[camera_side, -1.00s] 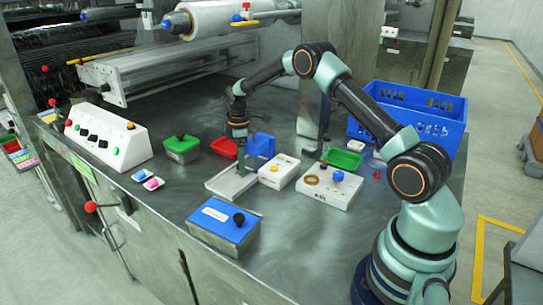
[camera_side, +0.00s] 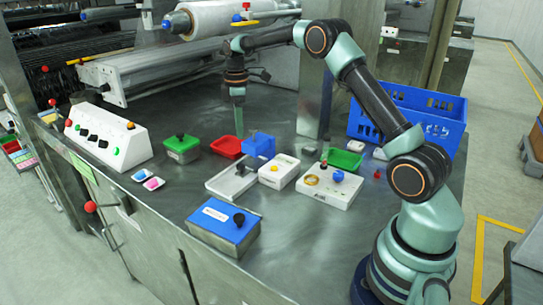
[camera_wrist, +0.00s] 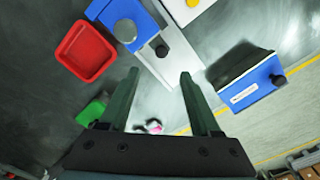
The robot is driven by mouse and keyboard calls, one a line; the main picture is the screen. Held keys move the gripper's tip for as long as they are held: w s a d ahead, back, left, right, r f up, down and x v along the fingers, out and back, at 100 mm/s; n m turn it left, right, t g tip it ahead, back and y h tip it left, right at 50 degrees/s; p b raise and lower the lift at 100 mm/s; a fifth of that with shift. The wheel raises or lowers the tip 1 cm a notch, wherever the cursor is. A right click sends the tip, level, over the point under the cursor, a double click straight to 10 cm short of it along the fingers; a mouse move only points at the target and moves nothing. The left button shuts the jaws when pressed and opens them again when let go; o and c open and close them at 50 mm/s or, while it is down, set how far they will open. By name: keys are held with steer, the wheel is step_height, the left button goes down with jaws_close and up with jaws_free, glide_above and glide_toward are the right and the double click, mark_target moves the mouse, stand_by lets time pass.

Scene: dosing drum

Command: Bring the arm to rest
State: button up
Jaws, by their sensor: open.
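My gripper (camera_side: 239,122) hangs pointing down from my raised arm, in the air above the back middle of the steel table. In the wrist view its two fingers (camera_wrist: 160,76) stand apart with nothing between them. Below it in the side view are a red tray (camera_side: 227,147) and a blue block-shaped device (camera_side: 260,146). A flat grey plate (camera_side: 222,184) with a small dark knob on it lies in front of the blue device. My gripper touches none of these.
A blue-lidded box (camera_side: 224,222), a white button box (camera_side: 277,171), a wider white box (camera_side: 330,186), green containers (camera_side: 182,149) and a blue crate (camera_side: 436,115) stand around. A switch panel (camera_side: 107,140) is at left. A roller (camera_side: 215,17) runs behind my arm.

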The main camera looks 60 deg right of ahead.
steer(key=s+a+r+m+t, duration=0.3)
steer(key=s+a+r+m, duration=0.1)
steer(key=s+a+r, duration=0.6)
steer(key=s+a+m+t, duration=0.1)
steer(key=s+a+m, duration=0.1)
steer(key=s, duration=0.4)
steer(key=s+a+m+t, duration=0.1)
steer(key=s+a+m, duration=0.2)
steer(key=s, duration=0.4)
steer(key=shift+s+f+t, duration=0.2)
steer(key=shift+s+t, duration=0.05)
steer(key=shift+t, duration=0.05)
